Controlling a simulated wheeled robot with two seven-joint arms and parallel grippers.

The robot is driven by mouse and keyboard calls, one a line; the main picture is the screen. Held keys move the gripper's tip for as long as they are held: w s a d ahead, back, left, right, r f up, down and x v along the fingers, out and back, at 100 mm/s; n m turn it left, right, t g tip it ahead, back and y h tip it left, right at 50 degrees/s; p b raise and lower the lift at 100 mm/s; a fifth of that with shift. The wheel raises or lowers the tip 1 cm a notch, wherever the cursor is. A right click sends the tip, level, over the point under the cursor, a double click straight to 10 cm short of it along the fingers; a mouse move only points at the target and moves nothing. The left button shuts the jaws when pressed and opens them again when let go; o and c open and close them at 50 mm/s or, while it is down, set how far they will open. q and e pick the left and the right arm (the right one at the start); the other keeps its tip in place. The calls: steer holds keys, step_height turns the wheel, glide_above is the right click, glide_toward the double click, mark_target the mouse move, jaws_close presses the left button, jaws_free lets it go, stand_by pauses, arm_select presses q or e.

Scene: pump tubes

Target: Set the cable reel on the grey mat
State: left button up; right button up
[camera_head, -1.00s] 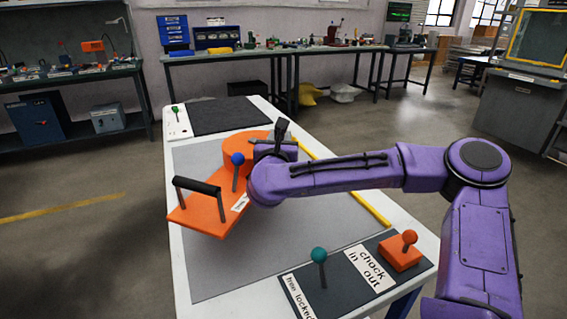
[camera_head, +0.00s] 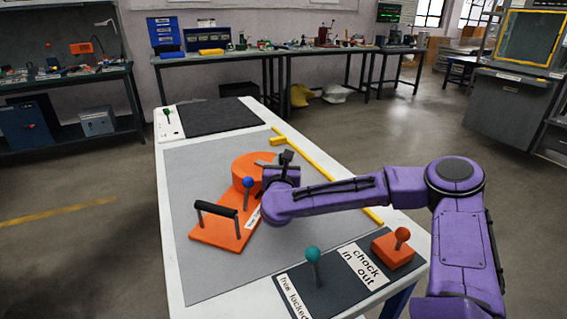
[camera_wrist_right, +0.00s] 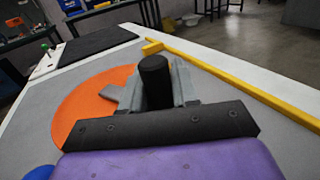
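The cable reel (camera_head: 210,230) has an orange base, a round orange drum (camera_head: 243,171), a blue-knobbed lever (camera_head: 248,183) and a black carrying handle (camera_head: 216,209). In the head view it lies level over the grey mat (camera_head: 215,277), its outline inside the mat's edges; I make out no gap beneath it. My right gripper (camera_head: 283,165) is at the drum's right side, its fingers around an upright black grip (camera_wrist_right: 154,80) in the right wrist view. The drum (camera_wrist_right: 85,108) shows behind it there. The fingers' contact is partly hidden. My left gripper is out of view.
A yellow bar (camera_head: 330,178) runs along the mat's right side. A black mat (camera_head: 220,115) and green-knobbed lever (camera_head: 167,117) are at the far end.

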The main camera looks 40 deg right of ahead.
steer(key=o, duration=0.4)
steer(key=shift+c, duration=0.2)
steer(key=shift+r, duration=0.1)
steer(key=v, duration=0.7)
steer(key=shift+s+a, duration=0.2)
steer(key=shift+s, duration=0.05)
